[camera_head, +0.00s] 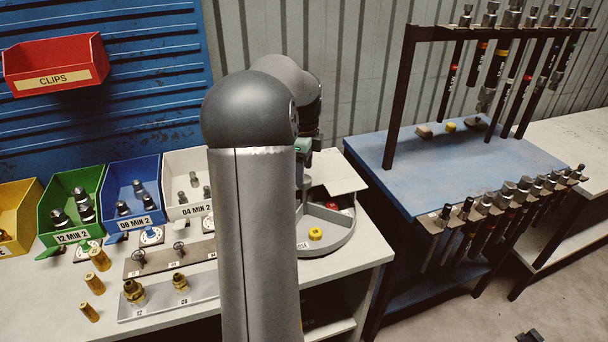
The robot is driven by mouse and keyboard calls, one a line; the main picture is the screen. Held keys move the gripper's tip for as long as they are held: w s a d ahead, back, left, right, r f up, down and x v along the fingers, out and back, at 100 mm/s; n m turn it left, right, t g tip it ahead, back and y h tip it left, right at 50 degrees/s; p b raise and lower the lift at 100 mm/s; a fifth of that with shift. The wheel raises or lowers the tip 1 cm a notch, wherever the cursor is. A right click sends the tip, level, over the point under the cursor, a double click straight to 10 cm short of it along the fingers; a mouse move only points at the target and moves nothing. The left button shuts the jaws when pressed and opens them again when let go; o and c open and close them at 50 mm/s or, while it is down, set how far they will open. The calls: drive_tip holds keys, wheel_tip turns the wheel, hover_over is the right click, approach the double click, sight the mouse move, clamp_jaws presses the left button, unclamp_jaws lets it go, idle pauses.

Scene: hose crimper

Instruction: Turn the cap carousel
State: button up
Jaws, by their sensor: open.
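The cap carousel (343,241) is a round grey tray with upright dividers at the right end of the white bench. A yellow cap (315,234) lies in its front compartment and a red cap (332,206) lies farther back. A pale flat panel (338,178) covers part of its back. My arm stands in front and hides the carousel's left side. My gripper (304,168) shows only as a sliver behind the arm, over the carousel's back left. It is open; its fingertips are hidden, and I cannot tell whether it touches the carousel.
Green (72,207), blue (133,195) and white (188,184) bins of fittings stand left of my arm. Brass fittings (134,291) stand at the bench front. A blue table (460,165) with a hose rack (399,100) is on the right. A red clips bin (55,66) hangs on the wall.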

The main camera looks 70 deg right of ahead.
sight(304, 197)
drive_tip(key=shift+f, duration=1.4)
clamp_jaws()
